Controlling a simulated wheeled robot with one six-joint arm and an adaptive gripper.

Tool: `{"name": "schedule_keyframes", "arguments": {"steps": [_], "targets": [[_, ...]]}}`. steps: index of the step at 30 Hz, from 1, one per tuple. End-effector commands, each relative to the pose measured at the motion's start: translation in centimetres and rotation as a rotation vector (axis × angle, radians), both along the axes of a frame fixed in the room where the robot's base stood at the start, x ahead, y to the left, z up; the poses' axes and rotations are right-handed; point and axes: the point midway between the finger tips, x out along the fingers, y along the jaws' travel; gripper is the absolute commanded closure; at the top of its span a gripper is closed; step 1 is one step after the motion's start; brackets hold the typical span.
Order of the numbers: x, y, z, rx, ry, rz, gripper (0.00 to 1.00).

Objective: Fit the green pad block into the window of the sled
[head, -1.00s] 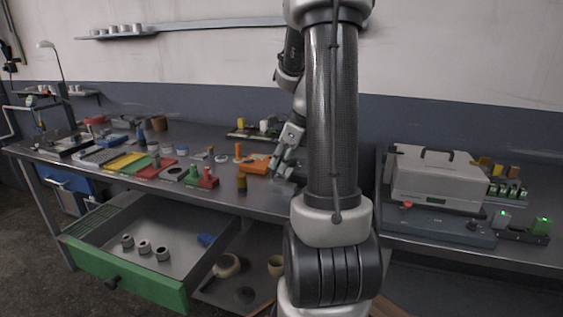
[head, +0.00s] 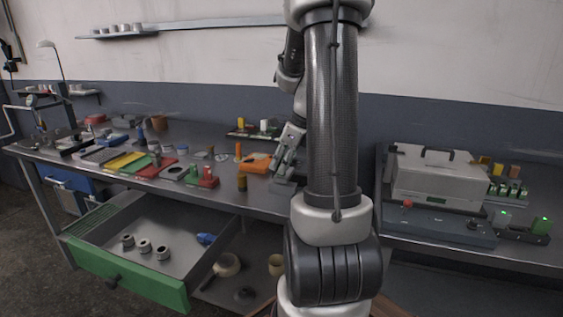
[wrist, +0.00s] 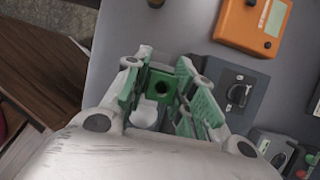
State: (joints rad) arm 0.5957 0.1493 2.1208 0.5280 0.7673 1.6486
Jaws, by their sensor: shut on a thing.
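In the wrist view, my gripper (wrist: 160,92) points at the grey bench top, with green ribbed pads on its two fingers. A green block with a round dark hole (wrist: 161,78) is between the fingers, and the gripper is shut on it. A small whitish part (wrist: 145,111) shows just below the block; I cannot tell what it is. In the head view, my gripper (head: 283,161) is low over the bench beside the orange device, and the block is too small to make out there. I cannot identify the sled or its window with certainty in either view.
Several coloured blocks and trays crowd the bench (head: 262,207) to the left. A green-fronted drawer (head: 125,275) stands open below.

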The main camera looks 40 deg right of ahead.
Motion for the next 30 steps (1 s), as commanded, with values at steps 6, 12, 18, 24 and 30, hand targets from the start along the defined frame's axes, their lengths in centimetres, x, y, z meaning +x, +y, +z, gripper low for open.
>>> {"name": "schedule_keyframes", "arguments": {"steps": [6, 12, 18, 24, 30], "targets": [[0.0, 0.0, -0.3, 0.0, 0.0, -0.001, 0.98], [0.0, 0.0, -0.5, 0.0, 0.0, -0.001, 0.98], [0.0, 0.0, -0.7, -0.001, 0.0, 0.0, 0.98], [0.0, 0.0, -1.0, 0.0, -0.001, 0.0, 0.98], [0.0, 0.0, -1.2, 0.0, -0.001, 0.0, 0.98]]}}
